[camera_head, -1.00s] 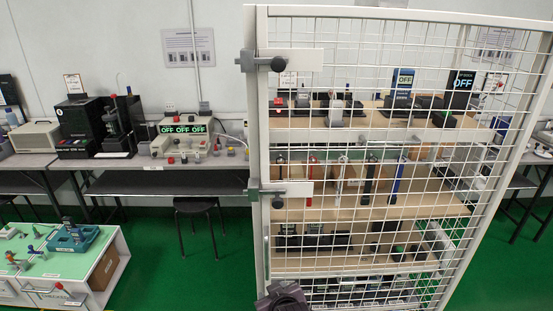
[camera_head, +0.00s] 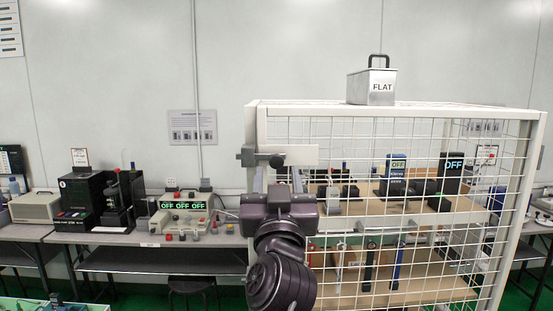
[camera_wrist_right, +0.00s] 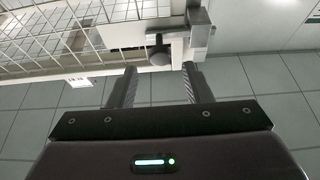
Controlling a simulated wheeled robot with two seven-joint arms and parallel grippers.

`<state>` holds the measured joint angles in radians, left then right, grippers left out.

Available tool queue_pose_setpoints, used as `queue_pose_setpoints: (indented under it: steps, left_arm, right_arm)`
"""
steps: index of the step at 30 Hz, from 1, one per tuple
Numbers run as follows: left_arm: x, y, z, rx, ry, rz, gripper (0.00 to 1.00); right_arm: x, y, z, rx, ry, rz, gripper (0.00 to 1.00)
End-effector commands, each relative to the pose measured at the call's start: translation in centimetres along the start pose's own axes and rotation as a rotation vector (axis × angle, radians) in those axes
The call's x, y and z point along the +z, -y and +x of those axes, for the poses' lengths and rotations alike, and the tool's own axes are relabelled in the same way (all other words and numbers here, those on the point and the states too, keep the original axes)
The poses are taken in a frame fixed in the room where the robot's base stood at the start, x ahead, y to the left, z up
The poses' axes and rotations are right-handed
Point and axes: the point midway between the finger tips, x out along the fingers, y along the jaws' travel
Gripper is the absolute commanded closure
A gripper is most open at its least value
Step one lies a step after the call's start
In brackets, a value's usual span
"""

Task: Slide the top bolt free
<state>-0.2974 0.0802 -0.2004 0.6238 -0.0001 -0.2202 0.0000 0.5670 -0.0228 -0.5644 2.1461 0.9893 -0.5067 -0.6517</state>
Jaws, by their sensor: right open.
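The top bolt (camera_head: 262,157) is a grey metal slide with a dark round knob (camera_head: 276,161), at the upper left corner post of a white mesh cage door (camera_head: 400,150). A pale plate lies beside the knob. My right gripper (camera_head: 280,180) is just below the bolt, pointing up. In the right wrist view its two fingers (camera_wrist_right: 159,69) are apart and empty. The knob (camera_wrist_right: 160,56) shows there just beyond the fingertips, between them, apparently untouched. The lower bolt is hidden behind my right arm in the head view. My left gripper is out of view.
A metal box marked FLAT (camera_head: 372,87) with a black handle stands on the cage top. Testers sit on shelves (camera_head: 440,205) behind the mesh. A bench (camera_head: 120,238) with devices runs along the wall at left.

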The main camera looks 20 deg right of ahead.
Motion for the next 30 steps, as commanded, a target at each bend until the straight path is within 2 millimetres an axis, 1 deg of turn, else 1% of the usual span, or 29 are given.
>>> queue_pose_setpoints:
  steps: [1,3,6,9,13,20,21,30]
  left_arm:
    - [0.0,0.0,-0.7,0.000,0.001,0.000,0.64]
    - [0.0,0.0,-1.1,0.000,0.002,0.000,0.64]
    - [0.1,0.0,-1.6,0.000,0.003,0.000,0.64]
    - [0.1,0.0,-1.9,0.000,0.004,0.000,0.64]
    - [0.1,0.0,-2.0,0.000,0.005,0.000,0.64]
    - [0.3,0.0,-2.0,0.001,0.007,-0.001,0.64]
    - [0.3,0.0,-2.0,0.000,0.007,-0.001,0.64]
    - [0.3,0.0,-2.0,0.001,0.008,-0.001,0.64]
  right_arm:
    - [-0.3,0.0,1.1,0.001,0.000,-0.005,0.55]
    - [-0.3,-0.1,2.3,0.002,0.000,-0.004,0.55]
    - [-0.3,-0.1,3.8,0.001,0.000,-0.003,0.55]
    - [-0.2,0.0,4.8,0.000,0.001,-0.002,0.55]
    - [-0.1,0.0,5.5,-0.001,0.001,0.000,0.55]
    - [0.1,0.0,5.6,-0.001,0.002,0.001,0.55]
    - [0.1,0.0,5.6,-0.001,0.002,0.001,0.56]
    - [0.1,0.0,5.6,-0.001,0.002,0.001,0.95]
